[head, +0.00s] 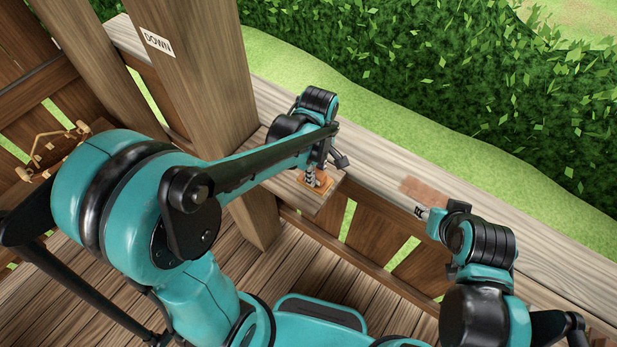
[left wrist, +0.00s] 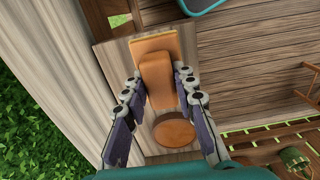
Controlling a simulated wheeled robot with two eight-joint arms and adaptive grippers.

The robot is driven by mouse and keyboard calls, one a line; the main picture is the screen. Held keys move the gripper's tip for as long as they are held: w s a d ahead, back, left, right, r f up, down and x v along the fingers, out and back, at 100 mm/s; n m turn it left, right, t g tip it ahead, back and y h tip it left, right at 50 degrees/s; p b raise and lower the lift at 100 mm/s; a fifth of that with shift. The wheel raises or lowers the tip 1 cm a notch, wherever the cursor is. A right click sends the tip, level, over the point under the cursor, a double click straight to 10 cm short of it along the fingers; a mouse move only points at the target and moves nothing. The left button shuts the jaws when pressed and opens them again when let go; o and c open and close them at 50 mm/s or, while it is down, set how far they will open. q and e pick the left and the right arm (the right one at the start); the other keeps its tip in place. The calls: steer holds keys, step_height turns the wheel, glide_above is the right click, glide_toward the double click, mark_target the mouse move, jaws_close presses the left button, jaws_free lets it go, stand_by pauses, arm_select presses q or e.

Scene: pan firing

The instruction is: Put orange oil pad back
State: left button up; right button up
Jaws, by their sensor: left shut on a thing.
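An orange block (left wrist: 155,84), which looks like the oil pad, is between the two fingers of my left gripper (left wrist: 156,78) in the left wrist view. The gripper is shut on it. A flat orange plate (left wrist: 154,46) lies just beyond or under the block on a wooden ledge; I cannot tell whether they touch. In the head view my left gripper (head: 316,175) points down over the orange plate (head: 313,188) near the ledge corner, hiding most of the pad. My right gripper (head: 421,211) is beside the rail; its jaw state is unclear.
A round orange-brown disc (left wrist: 174,131) lies on the ledge nearer the wrist. A reddish-brown patch (head: 426,189) marks the rail near my right gripper. A wooden post (head: 200,70) with a "DOWN" sign (head: 157,41) stands left of the ledge. A hedge (head: 450,80) grows behind.

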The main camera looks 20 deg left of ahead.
arm_select(q)
steer(key=shift+w+a+f, duration=0.35)
steer(key=shift+a+f, duration=0.1)
steer(key=shift+a, duration=0.15)
steer(key=shift+w+a+f, duration=0.35)
steer(key=shift+a+f, duration=0.1)
steer(key=shift+a, duration=0.15)
steer(key=shift+f+b, duration=0.3)
steer(key=shift+f, duration=1.45)
steer(key=shift+f, duration=0.15)
steer(key=o, duration=1)
